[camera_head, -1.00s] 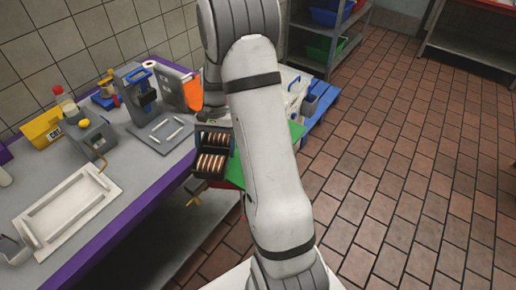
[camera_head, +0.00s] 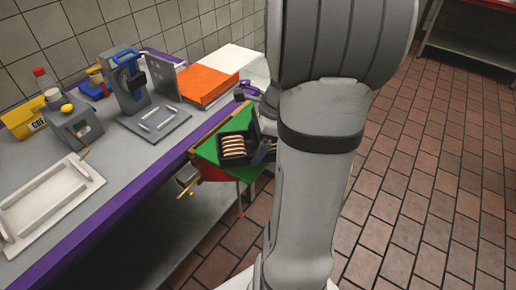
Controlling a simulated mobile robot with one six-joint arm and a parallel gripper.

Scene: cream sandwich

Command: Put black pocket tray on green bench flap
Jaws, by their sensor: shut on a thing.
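The black pocket tray (camera_head: 222,155) is over the green bench flap (camera_head: 208,152) at the side of the bench, with a row of brown-and-cream sandwich pieces (camera_head: 233,147) in its visible pocket. It looks level and low; I cannot tell if it rests fully on the flap. My gripper (camera_head: 263,152) is at the tray's right side, shut on it, and mostly hidden behind my arm. The flap's right part and the tray's right end are also hidden by my arm.
The grey bench with a purple edge (camera_head: 130,196) holds a white tray (camera_head: 48,205), a grey machine (camera_head: 78,128), a press-like stand (camera_head: 128,85) and an orange box (camera_head: 203,84). A yellow-ended latch (camera_head: 186,183) juts below the flap. Tiled floor (camera_head: 425,180) is open at right.

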